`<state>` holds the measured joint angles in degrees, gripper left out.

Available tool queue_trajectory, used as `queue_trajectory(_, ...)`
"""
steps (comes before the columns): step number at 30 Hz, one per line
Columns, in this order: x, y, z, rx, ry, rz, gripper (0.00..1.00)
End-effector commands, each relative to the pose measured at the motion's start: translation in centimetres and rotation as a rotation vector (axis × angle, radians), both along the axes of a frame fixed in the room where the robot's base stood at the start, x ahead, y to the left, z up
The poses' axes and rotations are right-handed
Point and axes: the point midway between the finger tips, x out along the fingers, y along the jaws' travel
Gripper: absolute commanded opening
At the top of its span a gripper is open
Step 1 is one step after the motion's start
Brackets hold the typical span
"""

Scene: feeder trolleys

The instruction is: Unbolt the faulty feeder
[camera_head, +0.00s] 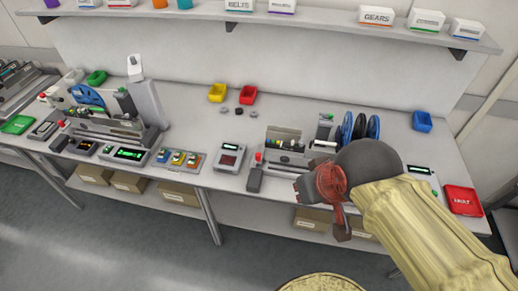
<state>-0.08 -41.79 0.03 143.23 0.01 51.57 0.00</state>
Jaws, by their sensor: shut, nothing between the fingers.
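Two feeder units stand on the long grey bench. The left feeder (112,128) has a blue reel (88,95) and a tall grey housing beside it. The right feeder (285,152) has blue and dark reels (358,128) behind it. I cannot tell from here which feeder is faulty, and its bolts are too small to make out. My gripper (305,189), with red links and dark fingers, is shut and empty. It appears in front of the right feeder and, with my arm, hides part of it.
A red tray (462,200) lies at the bench's right end, near a blue bin (422,121). Yellow (217,92) and red (248,94) bins stand at the back, with small dark parts nearby. A labelled-box shelf (300,24) hangs above. Cartons (130,182) sit below the bench.

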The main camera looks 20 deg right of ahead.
Motion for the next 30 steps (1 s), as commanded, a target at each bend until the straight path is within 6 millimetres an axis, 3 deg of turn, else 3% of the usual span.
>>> queue_trajectory(5,1.1,0.1,-1.8,-0.001,0.131,0.003,0.0)
queue_trajectory(11,4.6,0.2,-3.2,-0.003,0.258,0.008,0.0)
queue_trajectory(20,12.5,0.4,-6.4,-0.007,0.36,0.009,0.0)
queue_trajectory(30,23.3,0.6,-13.3,-0.011,0.384,0.003,0.0)
